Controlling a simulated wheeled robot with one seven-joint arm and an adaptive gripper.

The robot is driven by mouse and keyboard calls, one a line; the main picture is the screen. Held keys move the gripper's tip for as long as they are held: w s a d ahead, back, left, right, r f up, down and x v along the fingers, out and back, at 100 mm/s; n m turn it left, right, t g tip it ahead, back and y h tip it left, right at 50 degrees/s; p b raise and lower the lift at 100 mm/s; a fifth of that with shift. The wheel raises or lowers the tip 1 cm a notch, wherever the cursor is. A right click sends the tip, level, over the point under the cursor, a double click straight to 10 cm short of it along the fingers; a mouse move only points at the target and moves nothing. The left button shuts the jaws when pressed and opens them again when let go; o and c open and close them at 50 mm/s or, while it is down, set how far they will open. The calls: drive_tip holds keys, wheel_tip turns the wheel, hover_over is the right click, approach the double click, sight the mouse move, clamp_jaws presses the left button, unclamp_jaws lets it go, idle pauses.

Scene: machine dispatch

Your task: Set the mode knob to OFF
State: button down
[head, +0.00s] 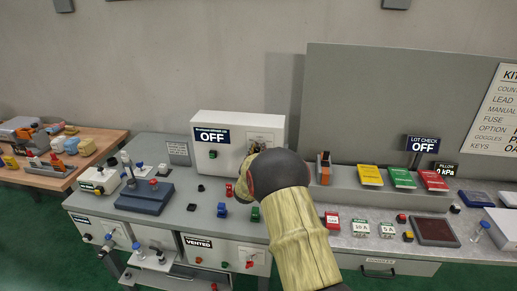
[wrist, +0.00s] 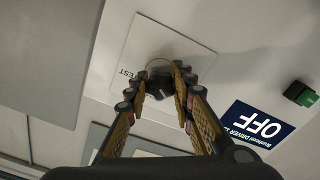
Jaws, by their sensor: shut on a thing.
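In the wrist view, a dark round mode knob (wrist: 158,66) sits on a pale square plate (wrist: 196,47) on the white cabinet front. Part of a word reading "EST" shows on the plate, upside down. My gripper (wrist: 160,80) has its two fingers on either side of the knob, shut on it. Which way the knob points cannot be told, since the fingers cover part of it. In the head view, the white cabinet (head: 238,121) stands at the back of the bench, and my arm hides the knob and gripper.
A blue sign (wrist: 257,126) reading OFF and a green button (wrist: 301,93) are beside the plate; the sign also shows in the head view (head: 211,136). Small red, blue and green parts stand in front of the cabinet. A blue-grey fixture (head: 146,197) is at left.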

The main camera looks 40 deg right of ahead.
drive_tip(key=shift+n, duration=0.6)
drive_tip(key=c, duration=1.5)
unclamp_jaws()
drive_tip(key=v, duration=1.2)
